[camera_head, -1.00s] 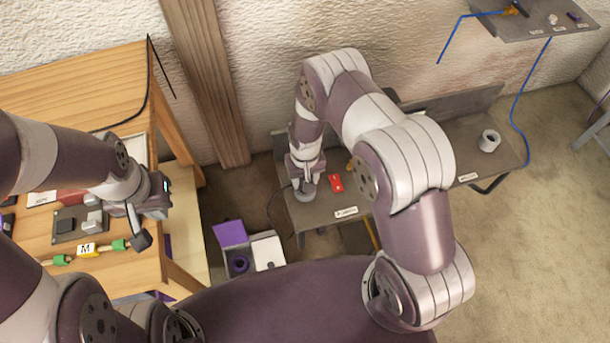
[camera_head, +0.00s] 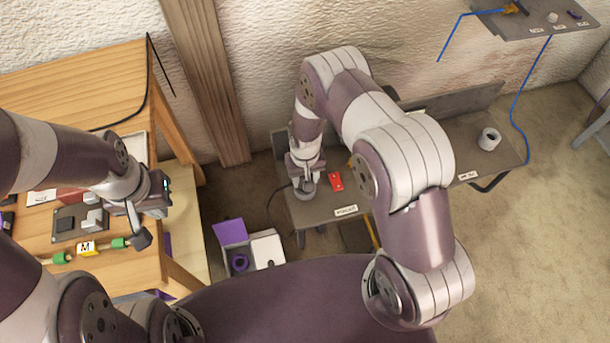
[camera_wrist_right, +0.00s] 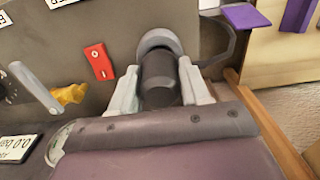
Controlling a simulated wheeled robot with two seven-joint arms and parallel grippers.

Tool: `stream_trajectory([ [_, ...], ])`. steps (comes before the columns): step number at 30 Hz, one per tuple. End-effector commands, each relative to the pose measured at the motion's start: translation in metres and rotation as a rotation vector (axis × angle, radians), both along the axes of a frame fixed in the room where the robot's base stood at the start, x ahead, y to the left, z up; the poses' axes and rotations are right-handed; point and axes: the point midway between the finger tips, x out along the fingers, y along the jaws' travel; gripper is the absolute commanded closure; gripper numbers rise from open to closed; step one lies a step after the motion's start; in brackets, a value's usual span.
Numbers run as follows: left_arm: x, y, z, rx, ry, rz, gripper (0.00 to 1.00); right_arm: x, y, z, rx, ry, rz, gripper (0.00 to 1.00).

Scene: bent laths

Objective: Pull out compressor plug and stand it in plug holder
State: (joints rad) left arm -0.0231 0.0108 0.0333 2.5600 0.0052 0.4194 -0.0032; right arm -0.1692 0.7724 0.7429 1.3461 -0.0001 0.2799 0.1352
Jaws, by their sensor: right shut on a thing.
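The compressor plug (camera_wrist_right: 158,78) is a dark cylinder between the two pale fingers of my right gripper (camera_wrist_right: 160,92) in the right wrist view. A grey round collar (camera_wrist_right: 160,40) shows at its far end; I cannot tell whether the plug is seated in it. In the head view my right gripper (camera_head: 307,187) is low over the left end of the grey bench (camera_head: 432,165). A light grey hollow ring or cup (camera_head: 489,139), possibly the plug holder, stands at the bench's right. My left gripper (camera_head: 142,232) is over the wooden table; its finger gap is unclear.
A dark cable (camera_head: 272,205) hangs at the bench's left end. An open box with a purple lid (camera_head: 230,232) stands below. The bench's right half is mostly clear.

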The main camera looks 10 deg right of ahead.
Motion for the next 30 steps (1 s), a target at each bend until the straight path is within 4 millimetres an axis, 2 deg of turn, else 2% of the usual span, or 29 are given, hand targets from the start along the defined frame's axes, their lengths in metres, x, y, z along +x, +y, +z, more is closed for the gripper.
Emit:
stream_trajectory([
  [30, -0.0001, 0.0000, -0.0064, 0.000, 0.000, 0.000, 1.00, 0.0000, 0.0000, -0.0079, 0.000, 0.000, 0.000, 1.00],
])
